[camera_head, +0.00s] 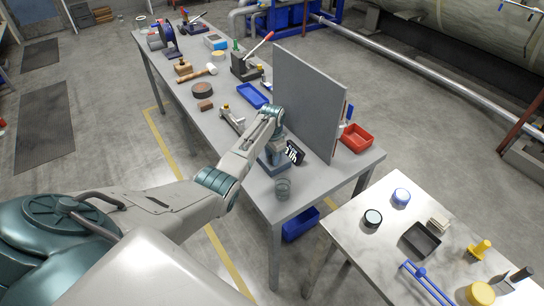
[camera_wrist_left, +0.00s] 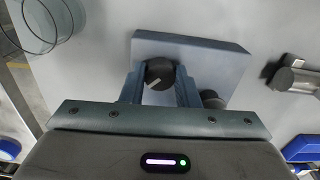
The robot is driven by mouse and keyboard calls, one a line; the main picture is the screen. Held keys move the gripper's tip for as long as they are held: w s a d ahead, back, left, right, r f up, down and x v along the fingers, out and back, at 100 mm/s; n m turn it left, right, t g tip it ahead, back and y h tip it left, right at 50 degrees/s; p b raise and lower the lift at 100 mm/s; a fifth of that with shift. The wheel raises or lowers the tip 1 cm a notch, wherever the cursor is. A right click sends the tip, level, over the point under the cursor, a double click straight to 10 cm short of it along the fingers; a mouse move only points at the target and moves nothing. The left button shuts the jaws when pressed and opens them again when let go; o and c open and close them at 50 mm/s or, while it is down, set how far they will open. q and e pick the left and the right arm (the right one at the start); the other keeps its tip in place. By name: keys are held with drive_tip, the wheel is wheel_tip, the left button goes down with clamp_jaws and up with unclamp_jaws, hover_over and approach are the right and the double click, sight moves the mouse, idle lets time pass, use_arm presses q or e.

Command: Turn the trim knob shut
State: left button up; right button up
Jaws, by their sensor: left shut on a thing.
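The trim knob (camera_wrist_left: 160,74) is a small round black knob with a pale pointer mark, on a grey-blue box (camera_wrist_left: 215,58). In the left wrist view, my left gripper (camera_wrist_left: 159,82) has a finger on each side of the knob and is shut on it. The pointer mark slants toward the lower left in that view. A second dark round part (camera_wrist_left: 212,99) shows partly beside the right finger. In the head view my left gripper (camera_head: 273,158) reaches down to the bench, and the arm hides the knob there. My right gripper is in neither view.
An upright grey panel (camera_head: 310,100) stands on the bench behind my gripper. A wire coil (camera_head: 282,188) stands near the bench's front edge. A small dark display (camera_head: 294,152), a blue tray (camera_head: 254,95) and a red tray (camera_head: 357,137) are nearby.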

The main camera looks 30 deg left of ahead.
use_arm(q)
drive_tip(key=shift+w+r, duration=0.1)
drive_tip(key=o, duration=1)
wheel_tip(320, 180, up, 11)
drive_tip(key=b, duration=0.3)
